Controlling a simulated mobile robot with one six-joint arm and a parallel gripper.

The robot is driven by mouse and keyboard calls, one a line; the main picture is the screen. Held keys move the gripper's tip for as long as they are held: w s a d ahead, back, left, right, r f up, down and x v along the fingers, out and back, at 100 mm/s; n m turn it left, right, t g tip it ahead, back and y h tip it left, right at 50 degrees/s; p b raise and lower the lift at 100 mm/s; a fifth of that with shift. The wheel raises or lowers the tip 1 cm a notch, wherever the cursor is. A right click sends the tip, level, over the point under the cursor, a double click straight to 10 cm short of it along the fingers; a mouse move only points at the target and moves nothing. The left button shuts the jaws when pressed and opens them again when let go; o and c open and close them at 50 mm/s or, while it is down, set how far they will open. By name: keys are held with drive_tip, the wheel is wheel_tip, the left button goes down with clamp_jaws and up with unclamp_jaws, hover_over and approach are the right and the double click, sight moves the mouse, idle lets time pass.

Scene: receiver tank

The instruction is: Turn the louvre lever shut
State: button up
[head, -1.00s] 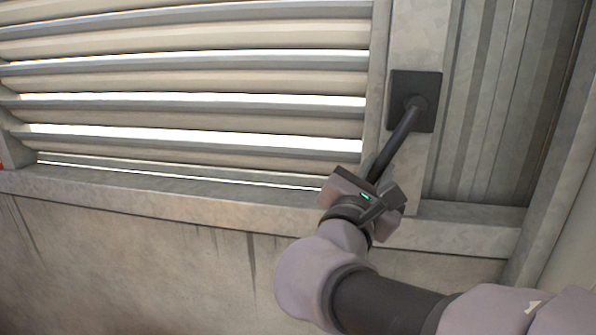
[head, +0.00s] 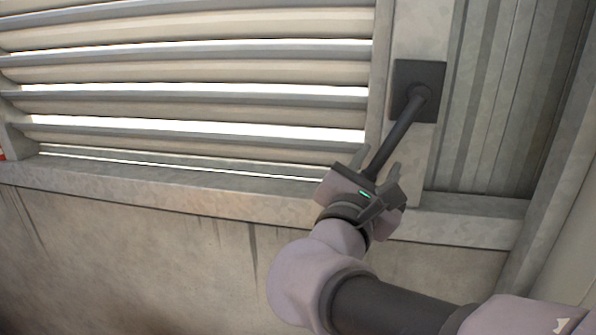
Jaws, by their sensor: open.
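The louvre lever (head: 398,132) is a dark rod on a dark square plate (head: 432,76) fixed to the pale post right of the louvre. It slants down and to the left from its pivot. The louvre slats (head: 190,72) stand apart, with bright light through the gaps. My gripper (head: 376,162) is open at the lever's lower end, one finger on each side of the rod in the picture. The lever's tip is hidden behind the gripper body, and I cannot tell whether the fingers touch it.
A pale ledge (head: 150,187) runs below the slats, with a stained wall (head: 130,255) under it. Ribbed metal panelling (head: 495,110) and a slanting frame post (head: 560,150) stand to the right. The space in front of the slats is clear.

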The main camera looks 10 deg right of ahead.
drive_tip(key=v, duration=1.5)
drive_tip(key=shift+s, duration=0.35)
drive_tip(key=s+d+f+m+g+b, duration=0.2)
drive_tip(key=d+f+m+g+b, duration=0.15)
drive_tip(key=f, duration=0.35)
drive_tip(key=s+d+f+m+g+y+b, duration=0.1)
drive_tip(key=s+d+f+m+g+b, duration=0.2)
drive_tip(key=f, duration=0.5)
drive_tip(key=s+d+f+m+g+b, duration=0.1)
drive_tip(key=d+f+m+g+b, duration=0.15)
drive_tip(key=d+f+g, duration=0.35)
drive_tip(key=s+a+f+m+y+b, duration=0.25)
drive_tip(key=f+m, duration=0.25)
drive_tip(key=f, duration=0.3)
drive_tip(key=s+a+f+m+y+b, duration=0.2)
drive_tip(key=s+f+m+y+b, duration=0.15)
drive_tip(key=f, duration=0.35)
drive_tip(key=w+a+f+m+t+y+b, duration=0.2)
drive_tip(key=a+m+y, duration=0.4)
drive_tip(key=m, duration=0.5)
drive_tip(key=shift+w+a+b, duration=0.5)
drive_tip(key=shift+w+a, duration=0.3)
drive_tip(key=shift+a, duration=0.05)
